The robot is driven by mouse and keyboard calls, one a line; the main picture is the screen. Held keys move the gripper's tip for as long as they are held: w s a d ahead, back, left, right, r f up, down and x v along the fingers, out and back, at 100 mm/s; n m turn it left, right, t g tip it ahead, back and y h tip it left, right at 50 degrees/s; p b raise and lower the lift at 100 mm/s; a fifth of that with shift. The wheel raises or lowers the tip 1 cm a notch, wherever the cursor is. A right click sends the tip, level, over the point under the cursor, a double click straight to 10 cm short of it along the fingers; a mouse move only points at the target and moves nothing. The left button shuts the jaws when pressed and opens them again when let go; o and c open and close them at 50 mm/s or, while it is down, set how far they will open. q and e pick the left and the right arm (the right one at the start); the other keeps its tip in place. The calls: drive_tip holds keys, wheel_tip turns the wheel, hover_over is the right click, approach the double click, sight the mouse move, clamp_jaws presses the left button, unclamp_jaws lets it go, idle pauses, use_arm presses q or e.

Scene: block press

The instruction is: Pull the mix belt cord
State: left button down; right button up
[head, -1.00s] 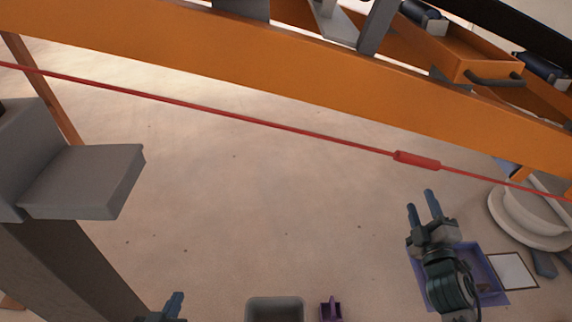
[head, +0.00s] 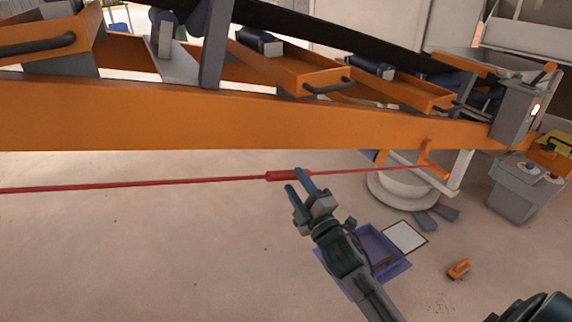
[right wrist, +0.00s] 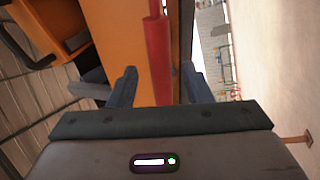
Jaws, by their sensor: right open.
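The red cord (head: 130,185) runs across the head view below the orange conveyor beam, with a thicker red grip sleeve (head: 288,176) on it. My right gripper (head: 298,182) is open, with its fingertips at the sleeve in the head view. In the right wrist view the red sleeve (right wrist: 158,55) stands upright in the picture, ahead of and between the open fingers (right wrist: 160,88). I cannot tell whether a finger touches it. My left gripper is not in view.
The orange beam (head: 200,120) lies just behind the cord. A grey control box (head: 515,112) is at its right end. A purple tray (head: 378,250), a white round base (head: 400,190) and an orange object (head: 458,269) are on the floor. The left floor is clear.

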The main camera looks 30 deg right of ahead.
drive_tip(key=p+x, duration=0.1)
drive_tip(key=x, duration=0.4)
drive_tip(key=shift+w, duration=0.35)
